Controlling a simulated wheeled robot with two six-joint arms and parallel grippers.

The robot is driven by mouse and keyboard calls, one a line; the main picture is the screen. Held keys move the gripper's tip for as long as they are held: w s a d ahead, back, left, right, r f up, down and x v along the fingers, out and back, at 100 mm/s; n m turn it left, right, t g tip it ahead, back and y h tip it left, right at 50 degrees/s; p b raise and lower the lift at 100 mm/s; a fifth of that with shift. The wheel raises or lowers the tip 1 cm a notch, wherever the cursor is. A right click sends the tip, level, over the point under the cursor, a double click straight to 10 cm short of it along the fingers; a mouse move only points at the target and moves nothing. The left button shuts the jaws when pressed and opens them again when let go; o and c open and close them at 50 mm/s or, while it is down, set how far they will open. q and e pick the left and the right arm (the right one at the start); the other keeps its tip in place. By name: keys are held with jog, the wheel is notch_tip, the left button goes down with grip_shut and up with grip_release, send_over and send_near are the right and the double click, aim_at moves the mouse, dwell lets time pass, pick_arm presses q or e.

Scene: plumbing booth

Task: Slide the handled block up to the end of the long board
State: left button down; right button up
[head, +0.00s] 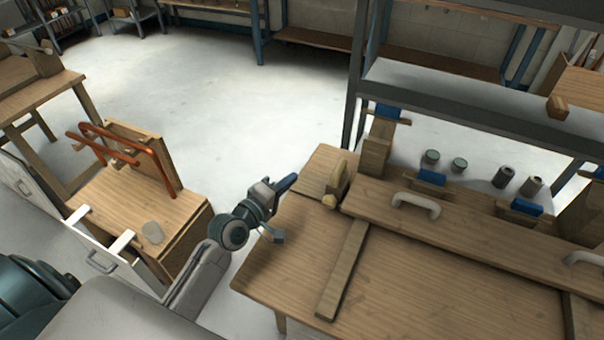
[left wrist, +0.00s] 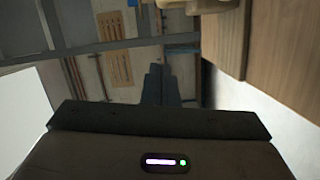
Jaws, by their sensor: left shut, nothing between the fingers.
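The handled block (head: 341,180) looks like a small upright wooden piece with a pale rounded knob at its foot, on the wooden table. It stands at the left end of the long board (head: 470,237), which carries white handles. I cannot tell whether block and board touch. My left gripper (head: 288,183) is shut and empty, above the table's left edge, left of the block and apart from it. Its dark fingers (left wrist: 155,85) are together in the left wrist view, where a pale wooden piece (left wrist: 195,5), perhaps the block, shows at the top. My right gripper is out of view.
A loose wooden strip (head: 343,270) lies on the table (head: 285,255) in front of the board. Behind stand a grey shelf (head: 450,100), blue clamps (head: 432,177) and several small cylinders. A wooden cabinet (head: 140,215) with an orange-handled tool (head: 125,150) stands left, across a floor gap.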

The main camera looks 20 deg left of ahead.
pick_arm(q)
send_over(329, 181)
jog(key=a, duration=0.5)
jog(key=d, duration=0.2)
jog(key=d+f+p, duration=0.1)
jog(key=d, duration=0.1)
jog(key=shift+s+f, duration=0.1)
jog(key=shift+s, duration=0.05)
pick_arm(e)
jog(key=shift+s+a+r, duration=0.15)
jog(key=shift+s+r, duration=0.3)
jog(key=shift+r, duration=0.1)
pick_arm(q)
jog(key=shift+a, duration=0.1)
jog(key=shift+d+f, duration=0.1)
jog(key=shift+d, duration=0.6)
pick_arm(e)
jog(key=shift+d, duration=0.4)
pick_arm(q)
jog(key=shift+a, duration=0.1)
